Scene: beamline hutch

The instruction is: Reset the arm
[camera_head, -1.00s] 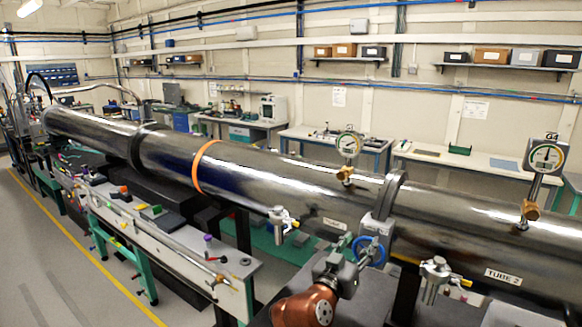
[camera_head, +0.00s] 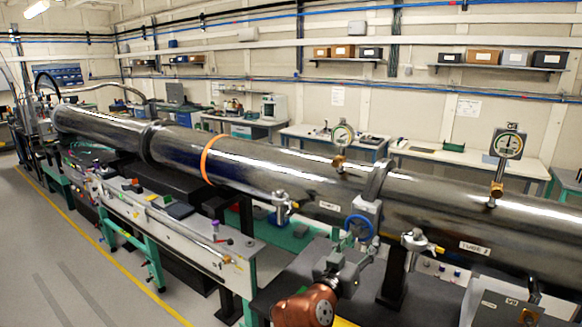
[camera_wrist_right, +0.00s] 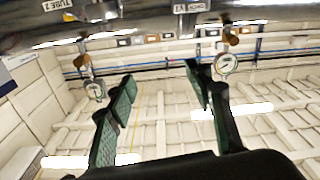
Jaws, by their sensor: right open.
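My right arm, with an orange-brown link, comes in at the bottom centre of the head view. My right gripper (camera_head: 342,250) is raised near the blue ring handle (camera_head: 360,228) under the long steel tube (camera_head: 290,175). I cannot tell whether it touches the handle. In the right wrist view the two green-padded fingers of the right gripper (camera_wrist_right: 160,76) are spread apart with nothing between them. My left gripper is not in view.
Two dial gauges (camera_head: 342,134) (camera_head: 508,145) stand on the tube. Small valves (camera_head: 283,206) (camera_head: 416,243) hang along its near side. A long white bench (camera_head: 190,235) with small items runs at the left. The floor (camera_head: 60,270) left of it is clear.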

